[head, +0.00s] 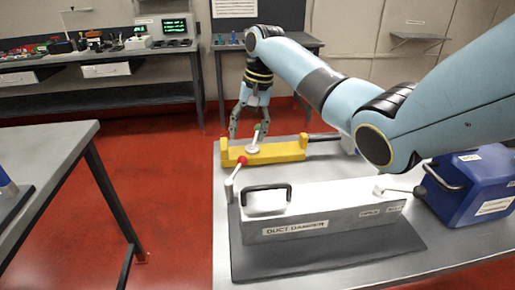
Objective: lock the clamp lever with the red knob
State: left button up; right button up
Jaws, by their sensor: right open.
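The clamp lever with the red knob (242,160) stands at the near left end of the bench fixtures. It slants up and to the right from its pivot at the left end of the grey duct damper (340,207). My right gripper (247,131) points down, open, above the left part of the yellow fixture, close to the green knob and beyond the red one. I cannot tell whether it touches the green knob. My left gripper is out of view.
The damper has a black handle (268,187) on top and lies on a dark mat (330,262). A blue case (475,190) stands at the right. Another table (40,165) is at the left, with red floor between. Benches with instruments line the back wall.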

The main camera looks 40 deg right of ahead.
jog(key=d, duration=0.1)
send_over(243, 157)
jog(key=f, duration=0.4)
jog(key=shift+s+d+f, duration=0.2)
jog(key=shift+s+d, duration=0.05)
jog(key=shift+s, duration=0.1)
jog(key=f, duration=0.3)
jog(key=shift+w+f+b, duration=0.15)
jog(key=shift+w+b, duration=0.1)
jog(key=shift+b, duration=0.15)
jog(key=shift+w+a+f, duration=0.1)
jog(key=shift+f, duration=0.45)
jog(key=shift+w+a+f, duration=0.1)
jog(key=shift+f, duration=0.4)
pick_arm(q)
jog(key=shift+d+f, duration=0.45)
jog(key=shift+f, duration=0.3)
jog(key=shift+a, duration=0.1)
pick_arm(e)
jog(key=c, duration=0.4)
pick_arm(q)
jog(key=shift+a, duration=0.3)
pick_arm(e)
grip_shut()
